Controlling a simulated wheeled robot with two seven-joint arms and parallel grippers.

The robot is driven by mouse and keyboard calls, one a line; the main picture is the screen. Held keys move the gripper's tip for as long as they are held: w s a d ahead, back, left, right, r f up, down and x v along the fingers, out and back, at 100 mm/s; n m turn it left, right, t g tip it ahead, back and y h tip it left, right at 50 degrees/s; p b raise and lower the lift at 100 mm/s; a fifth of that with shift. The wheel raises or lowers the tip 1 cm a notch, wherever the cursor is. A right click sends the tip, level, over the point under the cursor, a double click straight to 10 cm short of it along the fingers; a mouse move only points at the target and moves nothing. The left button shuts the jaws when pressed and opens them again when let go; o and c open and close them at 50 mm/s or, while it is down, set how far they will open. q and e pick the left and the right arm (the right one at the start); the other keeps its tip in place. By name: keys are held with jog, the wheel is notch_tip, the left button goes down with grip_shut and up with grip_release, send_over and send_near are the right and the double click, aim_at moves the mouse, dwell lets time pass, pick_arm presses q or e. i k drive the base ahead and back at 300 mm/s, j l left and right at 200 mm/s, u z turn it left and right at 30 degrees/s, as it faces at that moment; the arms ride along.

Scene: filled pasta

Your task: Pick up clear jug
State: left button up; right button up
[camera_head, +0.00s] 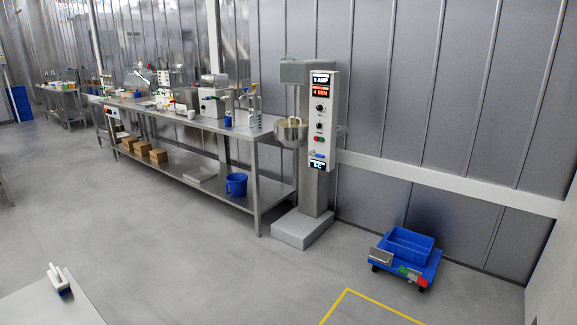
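A clear, see-through vessel (255,110) that looks like the jug stands near the right end of the long steel table (262,134). It is small and far off, so its handle and contents cannot be made out. A small blue container (228,120) stands to its left. Neither of my grippers shows in the head view, and nothing is seen touching the vessel.
A mixer column with a control panel (320,120) and a steel bowl (291,133) stands right of the table. A blue bucket (236,185) sits on the lower shelf. A blue cart (407,250) stands at right. The grey floor (170,240) before the table is clear.

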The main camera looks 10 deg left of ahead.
aim_at(255, 117)
jog(key=i+j+u, duration=0.15)
jog(key=i+j, duration=0.15)
jog(key=i, duration=0.8)
jog(key=i+j+u, duration=0.15)
jog(key=i, duration=0.9)
jog(key=i+j+u, duration=0.1)
jog(key=i, duration=1)
jog(key=i+u, duration=0.15)
jog(key=i, duration=0.95)
jog(key=i+l+u, duration=0.15)
jog(key=i, duration=0.95)
